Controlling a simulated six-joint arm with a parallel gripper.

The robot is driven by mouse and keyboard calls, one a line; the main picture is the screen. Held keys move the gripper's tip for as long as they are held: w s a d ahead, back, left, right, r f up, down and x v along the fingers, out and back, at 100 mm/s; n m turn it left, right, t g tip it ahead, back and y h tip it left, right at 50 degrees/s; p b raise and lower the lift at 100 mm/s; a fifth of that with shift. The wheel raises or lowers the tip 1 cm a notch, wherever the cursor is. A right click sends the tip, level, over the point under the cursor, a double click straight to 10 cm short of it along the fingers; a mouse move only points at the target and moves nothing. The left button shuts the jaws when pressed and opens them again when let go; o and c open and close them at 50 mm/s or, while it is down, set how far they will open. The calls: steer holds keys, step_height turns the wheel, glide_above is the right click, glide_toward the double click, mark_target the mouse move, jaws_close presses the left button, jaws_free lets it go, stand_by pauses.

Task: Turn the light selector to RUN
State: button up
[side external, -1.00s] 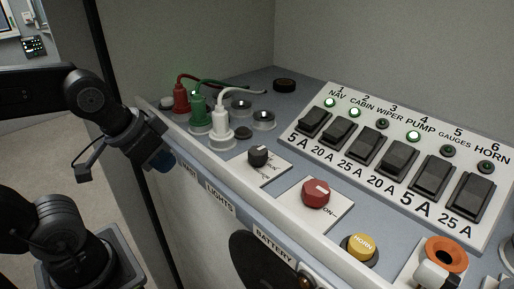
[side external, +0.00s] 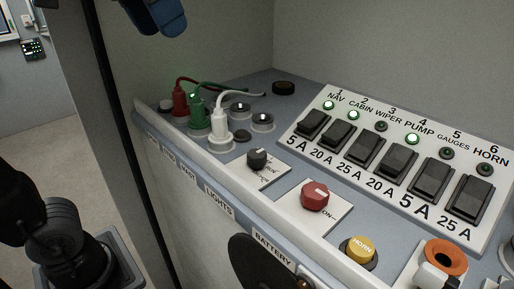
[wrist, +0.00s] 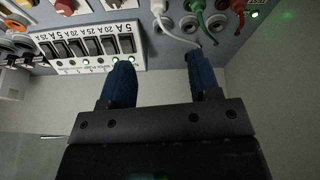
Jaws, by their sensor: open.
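The light selector (side external: 258,157) is a small black knob on a white plate, behind the LIGHTS label on the console's front edge. Part of its lettering shows right of the knob; I cannot tell which mark it points at. My gripper (side external: 160,17) shows only as blue fingers at the top edge of the side view, high above the console and left of the selector. In the wrist view my gripper (wrist: 162,62) has its two blue fingers wide apart with nothing between them. There the selector's knob is cut off by the top edge.
Red, green and white plugs (side external: 219,122) with cables stand left of the selector. A red battery knob (side external: 315,195) and a yellow horn button (side external: 361,249) sit to its right. A breaker panel (side external: 310,152) with black rocker switches lies behind. The air above the console is free.

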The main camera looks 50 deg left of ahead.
steer(key=w+d+n+g, duration=0.2)
steer(key=w+d+g, duration=0.1)
steer(key=w+d, duration=0.3)
steer(key=n+g, duration=0.1)
steer(key=n, duration=0.1)
glide_toward(257, 153)
step_height(257, 153, down, 9)
steer(key=shift+d+f, duration=0.15)
steer(key=shift+f, duration=0.05)
stand_by(0.5)
steer(key=shift+w, duration=0.1)
steer(key=shift+m, duration=0.3)
steer(key=c, duration=0.9)
